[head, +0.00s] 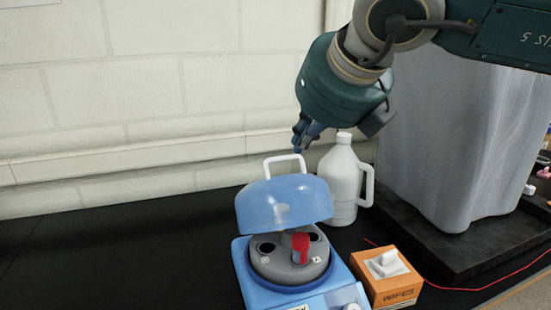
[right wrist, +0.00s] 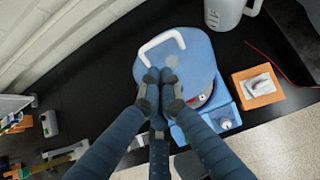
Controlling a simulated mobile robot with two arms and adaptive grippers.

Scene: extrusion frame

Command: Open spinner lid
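The spinner (head: 291,265) is a light blue machine on the black bench, with a grey round rotor (head: 275,262) inside. Its blue domed lid (head: 284,203) is raised and tilted back, leaving the rotor exposed. A white loop handle (head: 284,160) stands on the lid. A red-capped tube (head: 300,246) sits in the rotor. My right gripper (head: 303,138) hangs just above and right of the handle. In the right wrist view its fingers (right wrist: 161,88) converge over the lid (right wrist: 185,70), and the handle (right wrist: 162,42) lies beyond their tips. I see nothing held. My left gripper is not visible.
A white jug (head: 343,182) stands behind the spinner at the right. An orange wipes box (head: 392,290) is at the spinner's right front. A large grey covered block (head: 450,130) stands farther right, near a red cable (head: 470,288). The bench left of the spinner is clear.

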